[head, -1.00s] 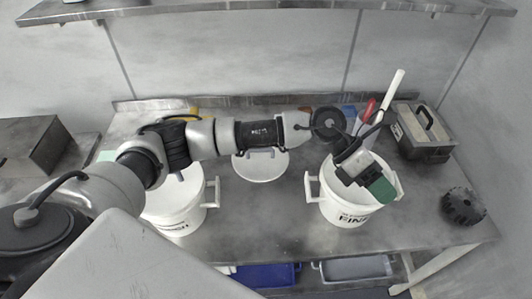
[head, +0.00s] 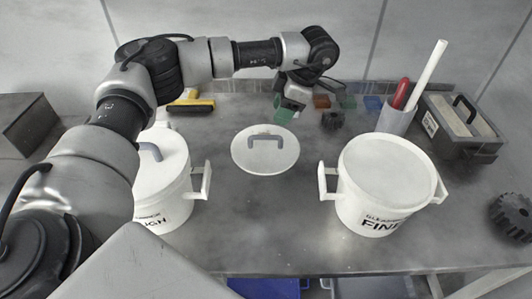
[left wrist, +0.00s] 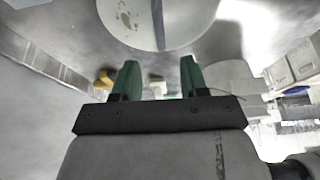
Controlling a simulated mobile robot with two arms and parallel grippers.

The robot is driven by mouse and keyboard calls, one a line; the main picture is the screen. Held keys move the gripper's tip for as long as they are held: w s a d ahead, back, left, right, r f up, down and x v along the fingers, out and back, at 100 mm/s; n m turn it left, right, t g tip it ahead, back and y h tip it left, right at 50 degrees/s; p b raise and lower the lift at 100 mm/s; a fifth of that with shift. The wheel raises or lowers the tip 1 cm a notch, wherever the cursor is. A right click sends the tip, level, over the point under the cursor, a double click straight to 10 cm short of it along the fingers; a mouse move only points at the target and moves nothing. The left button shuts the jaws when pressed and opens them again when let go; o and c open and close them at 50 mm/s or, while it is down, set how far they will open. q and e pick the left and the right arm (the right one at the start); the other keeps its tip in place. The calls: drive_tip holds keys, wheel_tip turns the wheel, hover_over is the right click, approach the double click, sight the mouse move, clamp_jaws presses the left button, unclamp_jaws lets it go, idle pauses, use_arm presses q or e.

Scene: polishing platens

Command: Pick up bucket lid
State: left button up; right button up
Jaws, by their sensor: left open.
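A round white bucket lid (head: 251,161) with a grey arched handle (head: 266,138) lies flat on the table between two white buckets. My left gripper (head: 285,112), with green fingers, is just behind the lid in the head view. In the left wrist view the gripper (left wrist: 158,68) is open with nothing between its fingers, and the lid (left wrist: 125,22) shows beyond the fingertips at the top. The right bucket (head: 375,210), marked FINE, has a pale round top without a handle. The left bucket (head: 165,205) wears a similar handled lid (head: 165,170), partly hidden by my arm.
A yellow brush (head: 192,105), small coloured blocks (head: 347,102) and a dark knobbed piece (head: 332,120) lie at the back. A holder with tools (head: 396,118) and a grey box (head: 462,130) stand at the right. The table in front of the lid is clear.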

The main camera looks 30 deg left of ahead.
sight(266, 136)
use_arm(q)
drive_tip(key=x, duration=1)
clamp_jaws()
